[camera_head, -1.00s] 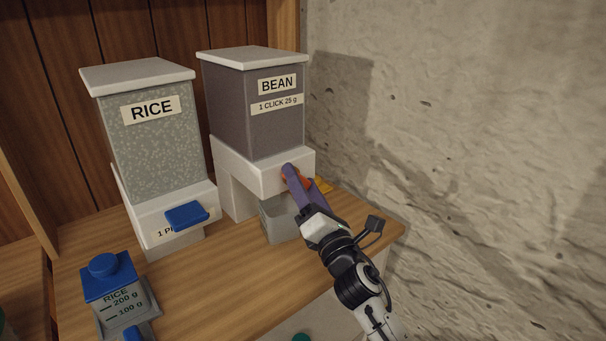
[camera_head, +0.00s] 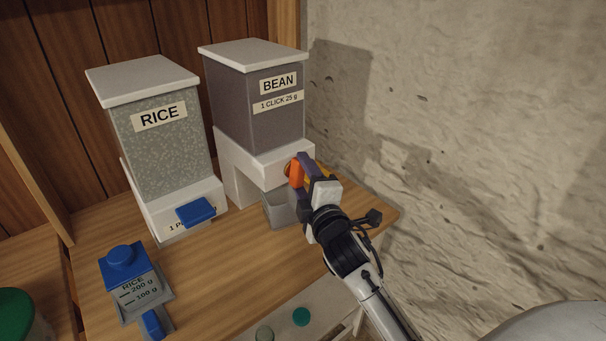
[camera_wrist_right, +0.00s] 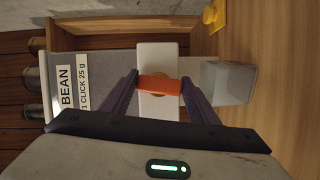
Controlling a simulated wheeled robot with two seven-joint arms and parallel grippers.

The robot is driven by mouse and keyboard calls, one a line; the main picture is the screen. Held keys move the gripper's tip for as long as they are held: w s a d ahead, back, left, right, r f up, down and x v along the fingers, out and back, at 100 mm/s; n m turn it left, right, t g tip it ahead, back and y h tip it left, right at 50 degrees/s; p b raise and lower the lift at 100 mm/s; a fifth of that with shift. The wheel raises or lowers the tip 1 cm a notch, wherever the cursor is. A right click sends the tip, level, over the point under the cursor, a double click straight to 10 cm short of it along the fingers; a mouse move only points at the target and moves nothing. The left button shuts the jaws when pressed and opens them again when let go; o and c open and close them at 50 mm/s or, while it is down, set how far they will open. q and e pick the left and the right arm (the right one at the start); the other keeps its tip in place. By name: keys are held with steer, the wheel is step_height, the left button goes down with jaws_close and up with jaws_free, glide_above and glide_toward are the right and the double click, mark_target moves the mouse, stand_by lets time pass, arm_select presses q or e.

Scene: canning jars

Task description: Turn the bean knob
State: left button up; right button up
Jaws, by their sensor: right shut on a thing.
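The bean dispenser (camera_head: 262,120) is a dark bin with a white lid and a "BEAN, 1 CLICK 25 g" label, on a white base. Its orange bean knob (camera_head: 296,172) is on the front of the base. My right gripper (camera_head: 299,170) is shut on the knob, with one finger on each side. In the right wrist view the orange knob (camera_wrist_right: 159,85) lies as a bar between the two purple fingers (camera_wrist_right: 160,88). A grey cup (camera_head: 279,212) stands below the knob, partly hidden by my gripper. My left gripper is not in view.
The rice dispenser (camera_head: 160,145) with a blue knob (camera_head: 196,212) stands to the left. A blue-lidded rice container (camera_head: 128,280) is at the front left. A rough wall (camera_head: 450,130) bounds the right side. The middle of the wooden counter (camera_head: 215,270) is clear.

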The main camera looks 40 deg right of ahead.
steer(key=m+g+y, duration=0.1)
steer(key=m, duration=0.2)
steer(key=shift+m, duration=0.4)
steer(key=m+g+y, duration=0.1)
steer(key=m, duration=0.1)
steer(key=shift+m+y, duration=0.4)
steer(key=shift+m+g+y, duration=0.3)
steer(key=shift+m+y, duration=0.5)
steer(key=shift+m, duration=0.4)
steer(key=shift+m+y, duration=1)
steer(key=shift+m, duration=0.3)
steer(key=o, duration=1)
steer(key=shift+o, duration=0.2)
